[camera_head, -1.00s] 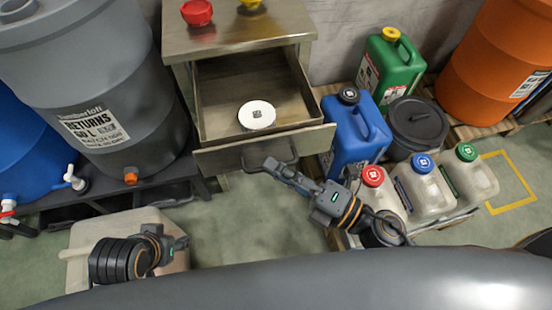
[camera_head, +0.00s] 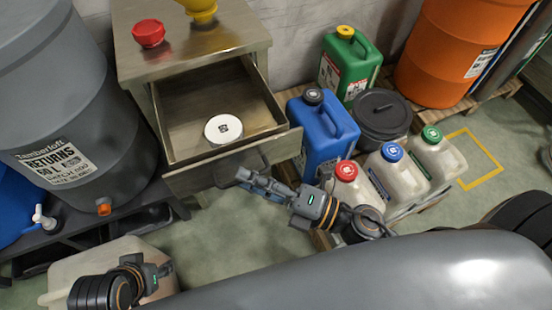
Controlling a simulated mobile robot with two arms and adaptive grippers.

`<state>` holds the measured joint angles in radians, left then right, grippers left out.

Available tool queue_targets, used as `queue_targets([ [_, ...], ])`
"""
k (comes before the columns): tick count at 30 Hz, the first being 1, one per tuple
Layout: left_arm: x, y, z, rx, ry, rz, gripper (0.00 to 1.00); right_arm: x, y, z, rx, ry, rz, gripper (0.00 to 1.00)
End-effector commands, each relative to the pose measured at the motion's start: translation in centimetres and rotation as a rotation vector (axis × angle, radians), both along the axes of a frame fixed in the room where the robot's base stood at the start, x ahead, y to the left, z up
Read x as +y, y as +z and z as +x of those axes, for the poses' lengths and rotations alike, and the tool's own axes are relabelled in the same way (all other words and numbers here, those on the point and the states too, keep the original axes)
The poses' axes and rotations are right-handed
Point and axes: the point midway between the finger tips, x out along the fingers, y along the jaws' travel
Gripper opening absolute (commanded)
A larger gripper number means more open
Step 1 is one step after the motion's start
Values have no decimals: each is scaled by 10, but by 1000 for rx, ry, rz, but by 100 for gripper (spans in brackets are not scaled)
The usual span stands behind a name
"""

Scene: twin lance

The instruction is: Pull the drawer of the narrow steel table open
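The narrow steel table (camera_head: 190,50) stands at upper centre. Its drawer (camera_head: 183,146) is pulled well out, showing its inside. A white round disc (camera_head: 223,129) with a dark mark lies in it. The dark bar handle (camera_head: 262,160) is on the drawer's front. My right gripper (camera_head: 243,179) has its fingertips at the handle, overlapping it in the picture. I cannot tell whether the fingers are closed around the bar. My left gripper (camera_head: 166,268) is at lower left, over a pale jug and away from the drawer; its finger opening is unclear.
A red bowl-like item (camera_head: 149,33) and a yellow item (camera_head: 201,10) are on the tabletop. A grey barrel (camera_head: 70,95) stands left. A blue canister (camera_head: 322,134) is close to the drawer's right; several pale jugs (camera_head: 356,188) stand beyond. Green floor (camera_head: 215,225) is clear below the drawer.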

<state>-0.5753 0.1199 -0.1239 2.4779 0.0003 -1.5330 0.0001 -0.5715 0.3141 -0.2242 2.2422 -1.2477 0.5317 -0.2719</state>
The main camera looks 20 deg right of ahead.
Motion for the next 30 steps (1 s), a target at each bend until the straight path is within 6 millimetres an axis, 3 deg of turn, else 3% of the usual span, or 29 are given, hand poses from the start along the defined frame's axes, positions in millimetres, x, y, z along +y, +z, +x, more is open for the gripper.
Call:
queue_targets([
  [8, 0, 0, 0, 1, 0, 1, 40, -17, -4, -14, 4, 0, 0, 32],
  [21, 0, 0, 0, 1, 1, 1, 40, -82, -15, -67, 3, 0, -1, 32],
  [30, 0, 0, 0, 1, 1, 1, 40, -93, -16, -75, 0, 0, -1, 32],
])
